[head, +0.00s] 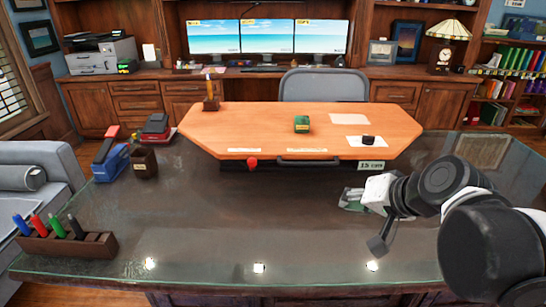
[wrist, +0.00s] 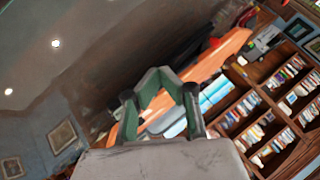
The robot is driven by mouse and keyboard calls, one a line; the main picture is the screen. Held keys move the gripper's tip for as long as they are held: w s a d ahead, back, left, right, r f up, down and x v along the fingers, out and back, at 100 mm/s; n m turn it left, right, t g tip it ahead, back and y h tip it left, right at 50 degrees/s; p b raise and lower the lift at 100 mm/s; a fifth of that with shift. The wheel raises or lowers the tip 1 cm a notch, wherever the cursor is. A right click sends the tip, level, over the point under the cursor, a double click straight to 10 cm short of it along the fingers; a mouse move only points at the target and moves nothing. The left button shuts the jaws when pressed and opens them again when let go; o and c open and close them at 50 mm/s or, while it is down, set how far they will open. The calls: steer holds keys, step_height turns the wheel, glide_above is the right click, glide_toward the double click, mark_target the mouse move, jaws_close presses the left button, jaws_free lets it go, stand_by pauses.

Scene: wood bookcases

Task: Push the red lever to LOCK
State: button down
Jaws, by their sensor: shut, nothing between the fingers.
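The red lever (head: 252,162) is small and sits at the front edge of the orange board (head: 240,120), left of a dark handle bar (head: 310,160). A small red spot beside the board in the wrist view may be the lever, but I cannot tell. Its LOCK marking is not readable. My gripper (head: 349,199) is over the glass desk, to the right of the lever and apart from it. In the wrist view its green-padded fingers (wrist: 159,73) meet at their tips, shut and empty.
White label strips (head: 307,150) lie along the board's front. A green box (head: 302,124) and a black object (head: 368,140) sit on the board. The desk's front middle is clear.

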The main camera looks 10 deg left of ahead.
steer(key=w+a+f+m+y+b, duration=0.25)
steer(key=w+a+y, duration=0.25)
steer(key=w+a, duration=0.45)
steer(key=m+t+y+b, duration=0.2)
steer(key=y+b, duration=0.1)
steer(key=y, duration=0.1)
glide_toward(255, 156)
steer(key=shift+v, duration=1.9)
steer(key=b+x, duration=0.2)
steer(key=x, duration=0.8)
